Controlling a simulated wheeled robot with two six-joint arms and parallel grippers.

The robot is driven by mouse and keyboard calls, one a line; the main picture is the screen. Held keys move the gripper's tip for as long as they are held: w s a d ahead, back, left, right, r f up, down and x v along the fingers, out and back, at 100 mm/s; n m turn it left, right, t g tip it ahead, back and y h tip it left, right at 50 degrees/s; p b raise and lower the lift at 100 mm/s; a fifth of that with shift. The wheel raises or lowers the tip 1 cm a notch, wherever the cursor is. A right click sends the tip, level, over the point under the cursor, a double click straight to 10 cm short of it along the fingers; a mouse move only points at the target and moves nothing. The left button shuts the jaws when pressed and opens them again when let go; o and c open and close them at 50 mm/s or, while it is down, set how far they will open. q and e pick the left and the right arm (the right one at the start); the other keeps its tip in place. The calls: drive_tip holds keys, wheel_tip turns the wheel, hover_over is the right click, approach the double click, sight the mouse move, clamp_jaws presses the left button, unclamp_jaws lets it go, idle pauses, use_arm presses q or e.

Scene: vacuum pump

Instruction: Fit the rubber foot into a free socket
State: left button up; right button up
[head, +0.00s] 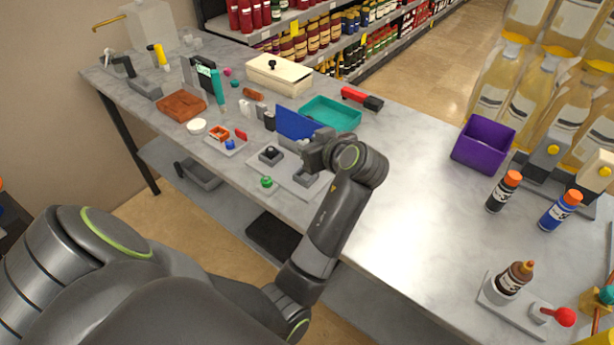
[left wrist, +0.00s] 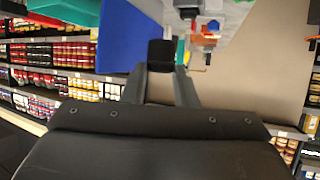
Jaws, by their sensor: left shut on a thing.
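My left gripper (head: 303,152) is over the pale base plate (head: 290,181) near the table's front edge. In the left wrist view it is shut on a small black block, apparently the rubber foot (left wrist: 161,53), held between the fingertips. In the head view the gripper hides this piece. On the plate, one grey socket (head: 271,158) has a dark round piece in it. Another grey socket (head: 304,179), below the gripper, appears empty. A green knob (head: 266,182) is at the plate's front edge. My right gripper is not in view.
A blue upright panel (head: 297,124) stands just behind the gripper and looms close in the left wrist view (left wrist: 125,40). A teal tray (head: 333,114) lies behind it. A purple bin (head: 482,143) and bottles are at right. The table between is clear.

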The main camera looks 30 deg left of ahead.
use_arm(q)
hover_over(310, 179)
wheel_tip(310, 179, down, 5)
drive_tip(key=shift+s+r, duration=0.1)
drive_tip(key=shift+r, duration=0.1)
wheel_tip(310, 179, down, 4)
drive_tip(key=shift+r+p, duration=0.1)
drive_tip(key=shift+p, duration=0.35)
drive_tip(key=shift+f, duration=0.25)
drive_tip(key=shift+f, duration=0.25)
drive_tip(key=o, duration=1)
drive_tip(key=shift+r, duration=0.1)
drive_tip(key=shift+r, duration=0.1)
